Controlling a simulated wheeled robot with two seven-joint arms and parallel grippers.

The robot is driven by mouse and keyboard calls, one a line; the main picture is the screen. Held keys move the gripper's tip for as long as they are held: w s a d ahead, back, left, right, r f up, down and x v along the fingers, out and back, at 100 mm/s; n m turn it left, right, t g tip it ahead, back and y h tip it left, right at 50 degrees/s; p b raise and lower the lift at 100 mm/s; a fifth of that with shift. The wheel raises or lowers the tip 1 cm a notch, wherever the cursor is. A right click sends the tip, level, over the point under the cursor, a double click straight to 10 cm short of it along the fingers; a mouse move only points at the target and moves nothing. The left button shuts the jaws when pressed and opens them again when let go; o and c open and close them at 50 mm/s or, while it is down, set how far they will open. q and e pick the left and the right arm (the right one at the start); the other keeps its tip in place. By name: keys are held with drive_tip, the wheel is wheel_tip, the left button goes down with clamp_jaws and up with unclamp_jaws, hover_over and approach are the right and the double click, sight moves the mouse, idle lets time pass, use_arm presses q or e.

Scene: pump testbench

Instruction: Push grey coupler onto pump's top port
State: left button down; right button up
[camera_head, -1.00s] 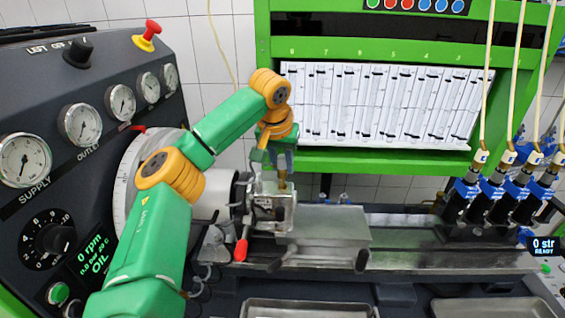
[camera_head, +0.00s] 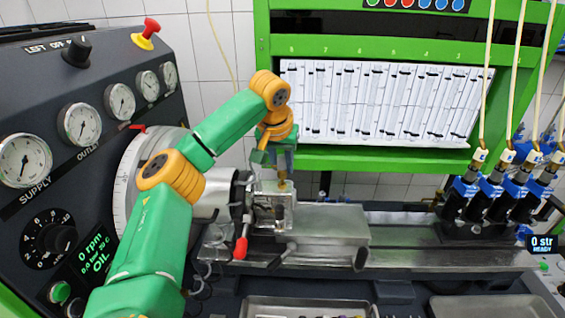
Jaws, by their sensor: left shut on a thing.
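The pump (camera_head: 272,210) is a silvery metal block clamped on the bench beside the large round drive wheel. My left arm is green and orange and reaches over from the left. My left gripper (camera_head: 282,172) points down above the pump's top. It is shut on the coupler (camera_head: 282,187), a small brassy-grey piece that shows just under the fingers, at the pump's top. The gripper hides most of the coupler, and I cannot tell whether it is fully seated on the port. My right gripper is not in view.
A red-tipped lever (camera_head: 240,249) stands in front of the pump. A metal block (camera_head: 330,222) lies right of it on the rail (camera_head: 430,258). Blue injectors (camera_head: 490,195) with hoses stand at the right. Trays (camera_head: 310,308) lie at the front. The gauge panel (camera_head: 80,125) is at the left.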

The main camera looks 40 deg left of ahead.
use_arm(q)
drive_tip(key=shift+f+b, duration=0.3)
drive_tip(key=shift+f, duration=0.35)
drive_tip(key=shift+f, duration=0.15)
drive_tip(key=shift+f, duration=0.35)
idle(0.4)
drive_tip(key=shift+c, duration=0.9)
unclamp_jaws()
